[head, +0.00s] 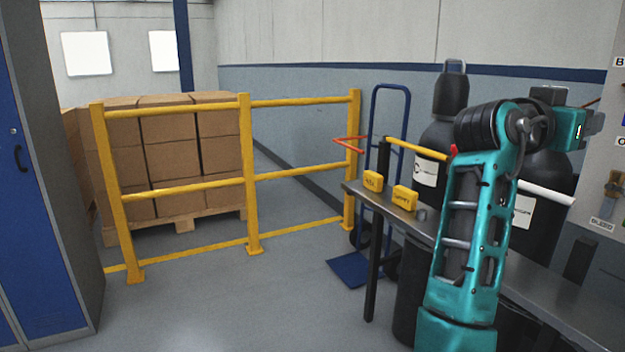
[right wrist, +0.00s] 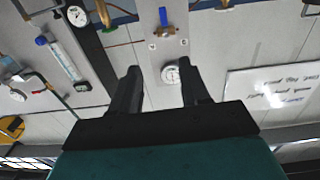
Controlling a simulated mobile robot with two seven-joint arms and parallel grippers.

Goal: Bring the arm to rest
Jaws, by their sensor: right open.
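My right arm (head: 470,225) rises in the head view at the right side and bends over at its top joint toward the right. My right gripper (right wrist: 160,78) shows in the right wrist view with its two dark fingers apart and nothing between them. The gripper's fingers cannot be made out in the head view. My left arm and gripper are not in view.
A grey bench (head: 540,291) with yellow blocks (head: 404,198) stands beside and behind my arm. Black cylinders (head: 440,150), a blue hand truck (head: 352,268) and a yellow railing (head: 249,180) stand beyond. A blue cabinet (head: 50,215) is at left. The middle floor is clear.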

